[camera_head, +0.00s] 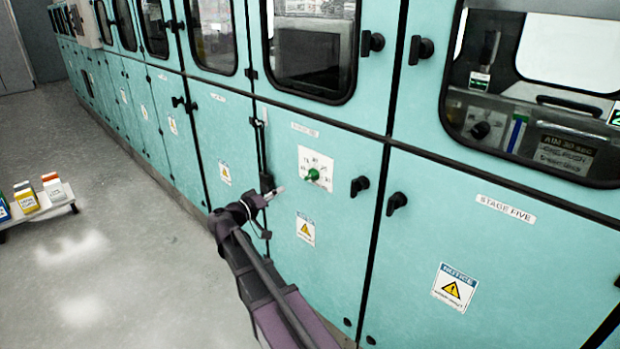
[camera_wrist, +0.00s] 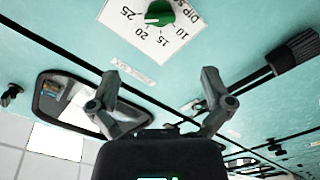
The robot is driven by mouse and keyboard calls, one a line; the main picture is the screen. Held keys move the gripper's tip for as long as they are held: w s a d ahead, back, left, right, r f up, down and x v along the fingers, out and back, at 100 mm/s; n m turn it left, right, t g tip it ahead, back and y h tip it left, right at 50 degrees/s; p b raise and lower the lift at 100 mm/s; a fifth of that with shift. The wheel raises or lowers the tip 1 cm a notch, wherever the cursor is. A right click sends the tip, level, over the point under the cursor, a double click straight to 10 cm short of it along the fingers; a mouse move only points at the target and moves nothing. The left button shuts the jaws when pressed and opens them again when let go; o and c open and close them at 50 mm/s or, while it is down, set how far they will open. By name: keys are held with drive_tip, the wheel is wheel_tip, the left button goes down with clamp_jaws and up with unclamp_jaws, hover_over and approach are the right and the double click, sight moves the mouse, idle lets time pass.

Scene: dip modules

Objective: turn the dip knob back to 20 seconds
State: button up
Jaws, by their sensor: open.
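The green dip knob (camera_head: 313,174) sits on a white dial plate (camera_head: 316,160) on a teal cabinet door. In the wrist view the knob (camera_wrist: 160,12) is at the top edge, partly cut off, on the plate marked 25, 20, 15 and 10, shown upside down. Its white pointer mark leans to the picture's left, seemingly between 25 and 20; the exact setting is hard to tell. My gripper (camera_wrist: 160,80) is open and empty, its fingers apart and clear of the knob. In the head view my gripper (camera_head: 272,212) is left of and below the knob.
A black latch (camera_head: 359,186) is right of the dial, and another latch (camera_head: 396,203) is on the STAGE FIVE door. A warning label (camera_head: 305,229) is below the knob. The floor is open there.

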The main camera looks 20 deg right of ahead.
sight(307, 177)
drive_tip(key=x, duration=1.3)
drive_tip(key=shift+w+d, duration=0.1)
drive_tip(key=shift+d, duration=0.25)
drive_tip(key=c, duration=1.1)
